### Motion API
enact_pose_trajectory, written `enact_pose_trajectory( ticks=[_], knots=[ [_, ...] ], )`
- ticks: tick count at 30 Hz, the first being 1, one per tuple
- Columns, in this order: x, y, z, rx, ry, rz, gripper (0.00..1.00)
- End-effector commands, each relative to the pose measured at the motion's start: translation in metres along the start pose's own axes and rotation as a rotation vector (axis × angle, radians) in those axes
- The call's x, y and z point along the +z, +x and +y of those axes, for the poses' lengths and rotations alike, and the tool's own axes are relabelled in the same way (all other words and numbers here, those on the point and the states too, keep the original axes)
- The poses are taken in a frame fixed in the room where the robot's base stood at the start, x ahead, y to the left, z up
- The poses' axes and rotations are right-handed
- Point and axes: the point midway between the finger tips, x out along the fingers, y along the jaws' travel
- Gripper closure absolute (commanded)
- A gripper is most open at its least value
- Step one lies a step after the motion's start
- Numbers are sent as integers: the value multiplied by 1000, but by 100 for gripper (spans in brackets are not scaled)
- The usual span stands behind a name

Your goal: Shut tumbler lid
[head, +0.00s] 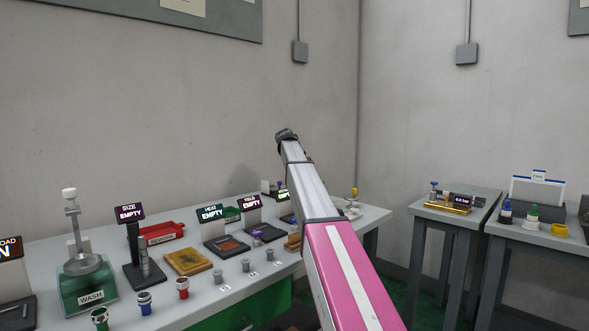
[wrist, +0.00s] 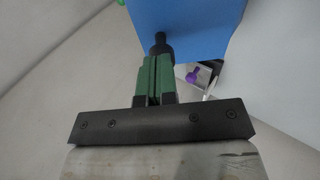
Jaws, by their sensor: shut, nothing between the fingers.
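In the wrist view my gripper (wrist: 155,68) is shut, its green fingers pressed together with nothing between them. A flat blue panel (wrist: 195,25) lies just beyond the fingertips; it may be the tumbler lid, but I cannot be sure. A dark round knob (wrist: 160,42) shows against the panel, right at the fingertips; I cannot tell whether they touch. In the head view my arm hides my gripper, and I cannot make out the tumbler or its lid there.
A long white bench holds a wash stand (head: 88,285), a red tray (head: 160,233), a yellow-brown plate (head: 188,261) and several small cups. A purple piece (wrist: 193,75) shows beside the fingers. Grey side tables (head: 460,215) stand at right.

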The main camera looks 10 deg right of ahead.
Motion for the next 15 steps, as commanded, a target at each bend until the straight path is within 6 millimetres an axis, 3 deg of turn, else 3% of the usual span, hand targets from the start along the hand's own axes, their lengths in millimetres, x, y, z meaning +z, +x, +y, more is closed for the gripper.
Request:
enact_pose_trajectory(
  ticks=[10, 15],
  knots=[
    [2, 30, 20, -288, 37, -1, 100],
    [6, 42, 22, -296, 38, -2, 100]
  ],
)
